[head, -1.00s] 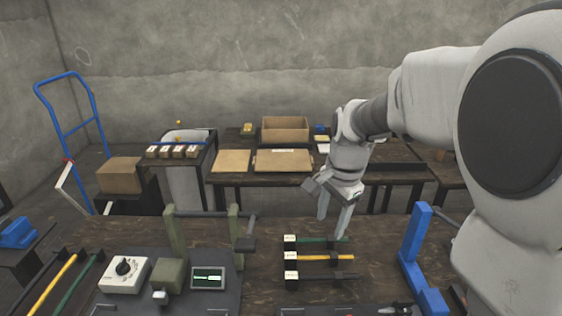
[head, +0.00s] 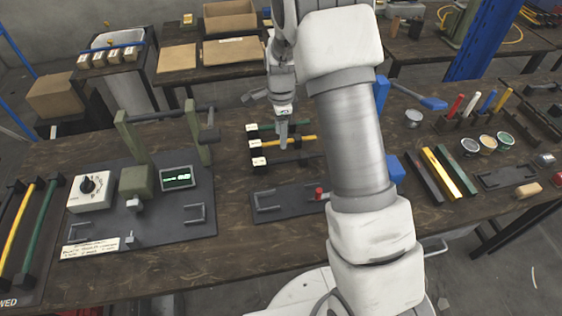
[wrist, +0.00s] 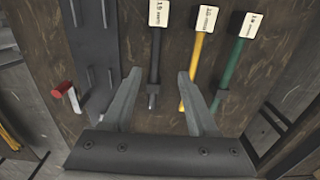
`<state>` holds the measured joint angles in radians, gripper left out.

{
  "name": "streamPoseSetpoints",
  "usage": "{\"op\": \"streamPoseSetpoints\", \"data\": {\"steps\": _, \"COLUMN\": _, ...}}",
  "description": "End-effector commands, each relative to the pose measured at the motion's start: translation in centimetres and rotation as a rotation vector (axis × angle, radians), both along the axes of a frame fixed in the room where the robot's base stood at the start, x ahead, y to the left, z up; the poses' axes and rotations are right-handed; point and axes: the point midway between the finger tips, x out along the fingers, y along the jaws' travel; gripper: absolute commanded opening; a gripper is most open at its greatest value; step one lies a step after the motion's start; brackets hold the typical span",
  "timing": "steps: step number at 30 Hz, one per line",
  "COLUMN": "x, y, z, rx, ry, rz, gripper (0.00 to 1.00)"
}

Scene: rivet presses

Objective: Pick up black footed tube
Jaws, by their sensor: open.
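Three tubes lie side by side on the table: green (head: 292,125), yellow (head: 300,141) and black (head: 290,159). Each has a white-labelled block at its left end in the head view. The black tube also shows in the wrist view (wrist: 154,65), with a dark foot at its lower end. My gripper (wrist: 159,74) is open and empty, pointing down over the row. In the wrist view the black tube lies between the two fingertips, and the right fingertip overlaps the yellow tube. I cannot tell the gap in height. In the head view, my gripper (head: 284,142) partly covers the tubes.
A dark plate (head: 275,206) with handles and a red-knobbed part lies in front of the tubes. A green press (head: 136,181) stands left, with a dial box (head: 91,190) and a small screen.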

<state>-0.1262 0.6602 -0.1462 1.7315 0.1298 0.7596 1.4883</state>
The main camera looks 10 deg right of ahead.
Motion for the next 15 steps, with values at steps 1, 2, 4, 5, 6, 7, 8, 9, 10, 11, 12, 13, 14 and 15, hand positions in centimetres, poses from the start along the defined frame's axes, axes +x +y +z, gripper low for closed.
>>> {"op": "streamPoseSetpoints", "data": {"steps": 1, "x": -0.1, "y": -0.1, "z": -1.2, "rx": 0.0, "ry": 0.004, "rz": -0.001, "gripper": 0.59}}
{"op": "streamPoseSetpoints", "data": {"steps": 2, "x": -0.1, "y": 0.0, "z": -1.8, "rx": 0.0, "ry": 0.004, "rz": 0.0, "gripper": 0.59}}
{"op": "streamPoseSetpoints", "data": {"steps": 4, "x": -0.1, "y": 0.0, "z": -2.9, "rx": 0.0, "ry": 0.003, "rz": 0.0, "gripper": 0.59}}
{"op": "streamPoseSetpoints", "data": {"steps": 5, "x": -0.1, "y": 0.0, "z": -3.3, "rx": 0.0, "ry": 0.003, "rz": 0.001, "gripper": 0.59}}
{"op": "streamPoseSetpoints", "data": {"steps": 6, "x": -0.1, "y": 0.0, "z": -3.7, "rx": 0.0, "ry": 0.002, "rz": 0.001, "gripper": 0.59}}
{"op": "streamPoseSetpoints", "data": {"steps": 7, "x": -0.1, "y": 0.0, "z": -4.0, "rx": 0.0, "ry": 0.001, "rz": 0.001, "gripper": 0.59}}
{"op": "streamPoseSetpoints", "data": {"steps": 8, "x": -0.1, "y": 0.0, "z": -4.1, "rx": 0.0, "ry": 0.001, "rz": 0.001, "gripper": 0.59}}
{"op": "streamPoseSetpoints", "data": {"steps": 9, "x": -0.1, "y": 0.0, "z": -4.3, "rx": 0.0, "ry": 0.001, "rz": 0.001, "gripper": 0.59}}
{"op": "streamPoseSetpoints", "data": {"steps": 10, "x": -0.1, "y": 0.0, "z": -4.4, "rx": 0.0, "ry": 0.001, "rz": 0.001, "gripper": 0.59}}
{"op": "streamPoseSetpoints", "data": {"steps": 11, "x": -0.1, "y": 0.0, "z": -4.6, "rx": 0.0, "ry": 0.001, "rz": 0.001, "gripper": 0.59}}
{"op": "streamPoseSetpoints", "data": {"steps": 12, "x": -0.2, "y": 0.0, "z": -4.9, "rx": 0.0, "ry": 0.001, "rz": 0.001, "gripper": 0.59}}
{"op": "streamPoseSetpoints", "data": {"steps": 13, "x": -0.3, "y": 0.0, "z": -5.2, "rx": 0.0, "ry": 0.002, "rz": 0.001, "gripper": 0.59}}
{"op": "streamPoseSetpoints", "data": {"steps": 14, "x": -0.4, "y": 0.0, "z": -5.6, "rx": 0.001, "ry": 0.004, "rz": 0.001, "gripper": 0.59}}
{"op": "streamPoseSetpoints", "data": {"steps": 15, "x": -0.6, "y": 0.0, "z": -6.2, "rx": 0.001, "ry": 0.004, "rz": 0.0, "gripper": 0.59}}
